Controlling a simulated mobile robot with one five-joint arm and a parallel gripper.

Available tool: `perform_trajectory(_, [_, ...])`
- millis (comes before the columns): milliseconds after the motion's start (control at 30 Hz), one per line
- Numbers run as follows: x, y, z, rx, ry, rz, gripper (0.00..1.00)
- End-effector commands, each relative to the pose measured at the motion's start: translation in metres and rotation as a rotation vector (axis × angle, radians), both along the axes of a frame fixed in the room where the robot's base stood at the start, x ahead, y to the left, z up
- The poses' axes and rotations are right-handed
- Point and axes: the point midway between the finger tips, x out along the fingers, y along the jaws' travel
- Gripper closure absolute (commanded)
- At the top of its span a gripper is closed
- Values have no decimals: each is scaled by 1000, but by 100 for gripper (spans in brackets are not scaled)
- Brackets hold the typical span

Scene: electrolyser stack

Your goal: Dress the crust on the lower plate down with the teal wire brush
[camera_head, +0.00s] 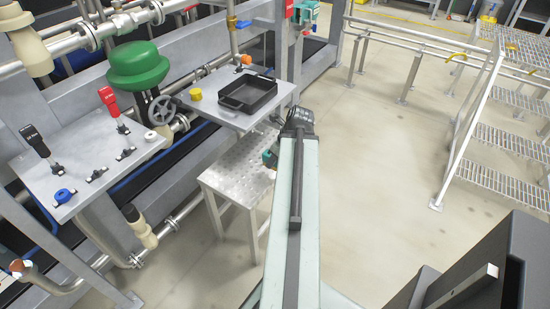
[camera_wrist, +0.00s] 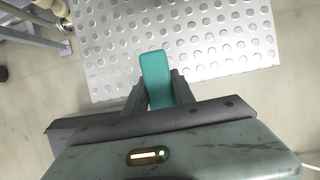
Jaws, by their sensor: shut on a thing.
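My gripper (camera_wrist: 158,83) is shut on the teal wire brush (camera_wrist: 155,66), whose flat teal end stands out between the two fingers in the wrist view. Its bristles are hidden. A small teal part (camera_head: 269,158) shows beside the end of my arm in the head view. The brush is over a dimpled metal plate (camera_wrist: 220,42), the top of a low stand; whether it touches cannot be told. The plate also shows in the head view (camera_head: 238,168), partly behind my arm. No crust can be made out, and I cannot tell which surface is the lower plate.
A grey shelf holds a black tray (camera_head: 247,94) and a yellow cap (camera_head: 196,95), above and behind the stand. Railings and steps (camera_head: 510,100) stand right; floor between is clear.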

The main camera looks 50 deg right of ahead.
Motion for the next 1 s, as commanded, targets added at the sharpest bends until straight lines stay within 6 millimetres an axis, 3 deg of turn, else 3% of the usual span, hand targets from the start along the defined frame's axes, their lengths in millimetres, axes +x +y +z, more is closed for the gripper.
perform_trajectory(33, [0, 0, 0, 0, 0, 0, 75])
perform_trajectory(133, [0, 0, 0, 0, 0, 0, 100])
perform_trajectory(267, [0, 0, 3, 0, 0, -1, 100])
perform_trajectory(433, [0, -1, 30, 0, 0, -1, 100])
perform_trajectory(567, [0, -1, 70, 0, 0, -1, 100])
perform_trajectory(1000, [0, -1, 237, -1, 0, -1, 100])
